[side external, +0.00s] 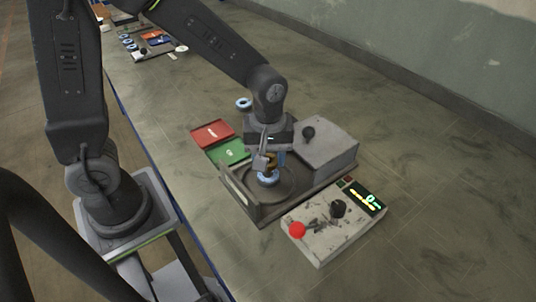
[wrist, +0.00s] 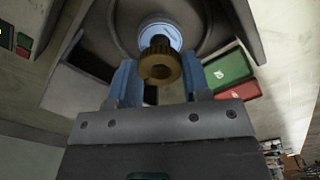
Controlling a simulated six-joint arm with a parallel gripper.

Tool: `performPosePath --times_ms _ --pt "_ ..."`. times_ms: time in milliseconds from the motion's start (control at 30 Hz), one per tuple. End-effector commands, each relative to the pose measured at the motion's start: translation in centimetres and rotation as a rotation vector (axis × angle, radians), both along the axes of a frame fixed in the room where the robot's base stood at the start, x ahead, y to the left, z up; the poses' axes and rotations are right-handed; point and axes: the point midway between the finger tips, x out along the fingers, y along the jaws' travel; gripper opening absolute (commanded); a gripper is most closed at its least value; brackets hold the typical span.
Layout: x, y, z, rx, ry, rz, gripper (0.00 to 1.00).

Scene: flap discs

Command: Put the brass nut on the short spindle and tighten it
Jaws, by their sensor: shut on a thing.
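The brass nut (wrist: 160,62) is a toothed ring between the two blue fingers of my gripper (wrist: 160,78) in the wrist view. My gripper (side external: 269,158) is shut on it. A blue-rimmed flap disc (wrist: 158,31) lies just beyond the nut. In the side view this disc (side external: 268,178) sits over the round plate (side external: 291,184) of the grey machine, directly below my fingers. The nut (side external: 271,159) shows partly there, just above the disc. The short spindle is hidden by nut and disc, so I cannot tell whether the nut is seated on it.
A grey housing (side external: 325,152) with a black knob stands right of the plate. A control box (side external: 325,228) with red button and lit display is in front. Red (side external: 212,133) and green (side external: 232,151) trays lie left. A loose blue disc (side external: 243,103) lies behind.

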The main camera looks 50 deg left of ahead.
Motion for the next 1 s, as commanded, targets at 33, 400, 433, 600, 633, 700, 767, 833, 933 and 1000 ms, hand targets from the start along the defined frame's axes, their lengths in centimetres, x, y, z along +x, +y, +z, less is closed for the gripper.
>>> performPosePath --times_ms 33,400,433,600,633,700,767,833,933,1000 --pt "-0.01 0.00 -0.09 0.001 0.001 0.000 0.17" --pt "-0.01 -0.01 -0.30 0.000 0.000 0.000 0.17" --pt "-0.01 -0.01 -0.30 0.000 0.000 0.000 0.17" --pt "0.00 0.00 -0.31 0.000 0.000 0.000 0.17" --pt "0.00 0.00 -0.33 0.000 0.000 0.000 0.17" --pt "0.00 0.00 -0.40 0.000 0.000 0.000 0.17" --pt "0.01 -0.01 -0.49 0.000 0.000 0.000 0.17" --pt "0.01 -0.01 -0.62 0.000 0.000 0.000 0.17" --pt "0.01 -0.01 -0.80 -0.001 -0.001 0.000 0.17" --pt "0.01 -0.01 -0.94 0.000 0.000 0.000 0.17"
